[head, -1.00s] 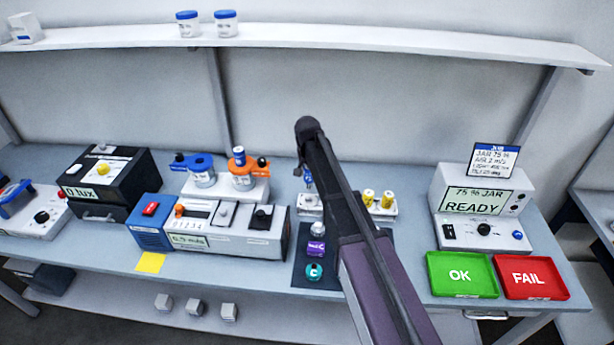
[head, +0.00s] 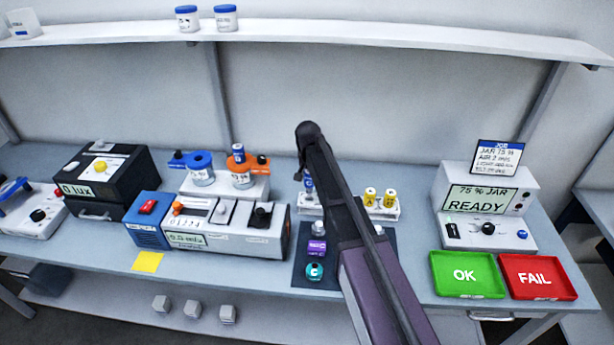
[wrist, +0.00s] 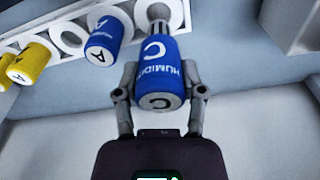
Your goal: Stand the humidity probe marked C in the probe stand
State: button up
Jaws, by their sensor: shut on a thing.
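The humidity probe marked C (wrist: 160,72) is a blue cylinder with white lettering and a grey tip. My gripper (wrist: 160,92) is shut on its blue body in the wrist view. Its tip overlaps a round hole of the white probe stand (wrist: 110,10); I cannot tell whether it is inside. A blue probe marked A (wrist: 108,36) and yellow probes (wrist: 32,63) are in the stand beside it. An open hole (wrist: 68,38) shows between them. In the head view the stand (head: 384,213) is partly behind my arm, which hides my gripper and the held probe.
A dark mat (head: 300,262) in front of the stand holds a purple-marked item (head: 317,248) and a teal item (head: 314,271). A grey-blue instrument (head: 225,235) stands left. Green OK (head: 467,290) and red FAIL (head: 538,291) trays lie right. A shelf (head: 400,40) runs above.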

aim_at(310, 189)
jog(key=shift+f+b, duration=0.75)
jog(key=shift+f, duration=0.25)
jog(key=shift+f+b, duration=1.85)
dwell(5.2)
